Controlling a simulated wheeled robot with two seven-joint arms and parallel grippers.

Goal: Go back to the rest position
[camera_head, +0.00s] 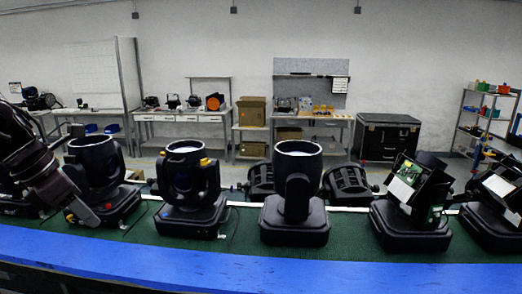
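My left gripper (84,212) comes in from the left on a dark arm. It is in front of the leftmost clearly seen black par can (94,160) and hides part of its base. Whether its fingers are apart or closed is too dark to tell. More par cans stand in a row to the right: one with a yellow knob (188,178), one with its open top facing up (298,190), and two tilted ones with exposed boards (408,205) and (493,210). My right gripper is not in view.
The lamps stand on a green conveyor surface (345,245) with a blue front edge (250,272). Behind are workbenches (182,117), cardboard boxes (251,111), a black case (388,137) and a shelf rack (485,115). Small dark lamps (348,184) lie behind the row.

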